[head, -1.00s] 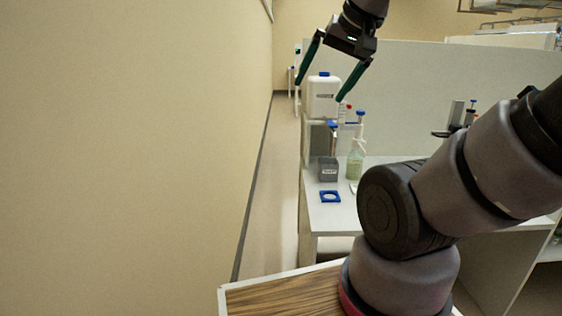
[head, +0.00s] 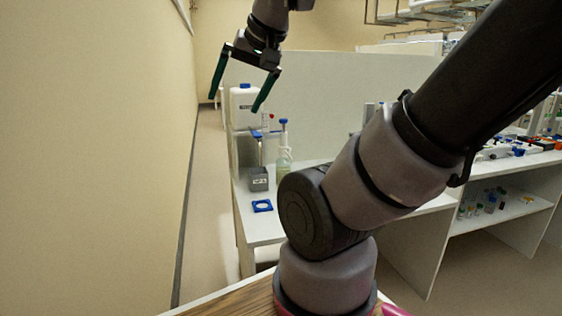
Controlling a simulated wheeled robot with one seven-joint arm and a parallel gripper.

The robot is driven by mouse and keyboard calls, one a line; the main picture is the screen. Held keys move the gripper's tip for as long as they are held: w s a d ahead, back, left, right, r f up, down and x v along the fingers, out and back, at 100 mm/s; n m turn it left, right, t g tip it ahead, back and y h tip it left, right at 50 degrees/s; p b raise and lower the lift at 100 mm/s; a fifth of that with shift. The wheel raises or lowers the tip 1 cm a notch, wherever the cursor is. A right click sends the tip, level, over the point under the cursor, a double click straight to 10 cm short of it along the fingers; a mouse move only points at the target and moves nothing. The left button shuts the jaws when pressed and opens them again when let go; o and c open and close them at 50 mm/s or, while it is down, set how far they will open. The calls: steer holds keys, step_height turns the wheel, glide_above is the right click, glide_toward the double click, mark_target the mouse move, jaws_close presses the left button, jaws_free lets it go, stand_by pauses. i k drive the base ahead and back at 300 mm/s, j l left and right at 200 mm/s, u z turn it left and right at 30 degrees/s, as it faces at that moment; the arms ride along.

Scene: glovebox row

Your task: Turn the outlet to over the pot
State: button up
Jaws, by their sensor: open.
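My gripper (head: 235,104) hangs open and empty at the upper left of the head view, fingers pointing down. A bottle (head: 284,160) with pale green liquid and a blue-topped dispenser head (head: 283,124) stands on the white bench. The dispenser's outlet is too small to make out, so I cannot tell which way it points. A dark grey labelled box-shaped vessel (head: 259,180) stands left of the bottle; I cannot tell whether it is the pot. A blue square with a round light centre (head: 262,206) lies in front of it. My gripper appears above these things, apart from them.
A white canister (head: 240,116) with a blue cap stands behind, partly covered by my gripper. A grey partition (head: 330,100) backs the bench (head: 262,232). A tan wall (head: 80,160) is at left. Shelves with small bottles (head: 490,205) are at right. My arm hides part of the bench.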

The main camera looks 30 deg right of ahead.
mark_target(289, 149)
steer(key=i+l, duration=0.1)
steer(key=l, duration=0.25)
steer(key=i+l, duration=0.15)
steer(key=l, duration=0.15)
steer(key=i+l, duration=0.1)
steer(key=l, duration=0.25)
steer(key=i+l, duration=0.1)
steer(key=l, duration=0.25)
